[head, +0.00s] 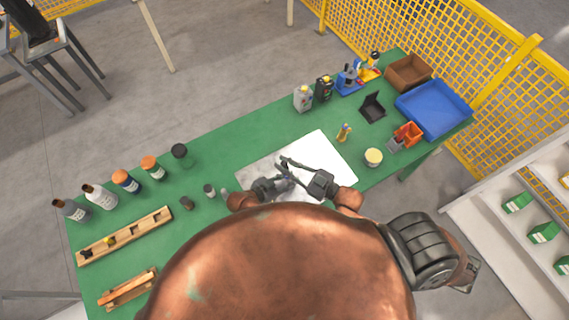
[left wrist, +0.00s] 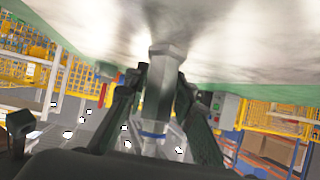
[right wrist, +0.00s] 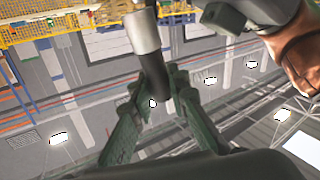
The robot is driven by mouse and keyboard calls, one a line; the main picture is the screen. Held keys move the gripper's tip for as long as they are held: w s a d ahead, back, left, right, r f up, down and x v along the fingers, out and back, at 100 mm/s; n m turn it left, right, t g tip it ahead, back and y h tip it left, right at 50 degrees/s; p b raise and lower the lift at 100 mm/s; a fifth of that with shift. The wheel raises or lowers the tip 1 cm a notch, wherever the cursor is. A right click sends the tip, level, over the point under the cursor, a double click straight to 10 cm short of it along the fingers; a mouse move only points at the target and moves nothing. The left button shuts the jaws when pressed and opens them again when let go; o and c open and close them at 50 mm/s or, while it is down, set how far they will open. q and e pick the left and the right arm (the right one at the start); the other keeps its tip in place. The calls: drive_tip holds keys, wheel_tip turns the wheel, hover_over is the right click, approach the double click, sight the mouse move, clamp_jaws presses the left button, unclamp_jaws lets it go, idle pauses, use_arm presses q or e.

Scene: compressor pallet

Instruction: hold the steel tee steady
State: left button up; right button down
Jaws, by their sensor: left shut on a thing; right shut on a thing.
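In the left wrist view my left gripper (left wrist: 155,105) is shut on a grey steel piece, seemingly the steel tee (left wrist: 158,85), with a faceted collar and a blue band. Its full shape is hidden by the fingers. In the right wrist view my right gripper (right wrist: 153,100) is shut on a dark round piece (right wrist: 160,90) with a silver sleeve (right wrist: 143,32). I cannot tell whether this joins the tee. In the head view the left gripper (head: 284,183) and right gripper (head: 290,166) are close together over a pale sheet (head: 325,150); the held pieces are too small to tell apart.
The green table (head: 225,140) carries several bottles (head: 98,196) and a slotted wooden rack (head: 125,237) at left. A blue tray (head: 433,108), brown bin (head: 408,72) and yellow-topped tub (head: 373,157) stand at right. The far part of the pale sheet is clear.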

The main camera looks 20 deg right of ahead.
drive_tip(key=shift+f, duration=0.4)
use_arm(q)
drive_tip(key=shift+r, duration=0.1)
use_arm(e)
drive_tip(key=shift+f, duration=0.35)
drive_tip(key=shift+f, duration=0.8)
drive_tip(key=c, duration=1.8)
unclamp_jaws()
drive_tip(key=shift+o, duration=0.2)
drive_tip(key=v, duration=1.2)
use_arm(q)
drive_tip(key=o, duration=0.9)
drive_tip(key=shift+o, duration=0.2)
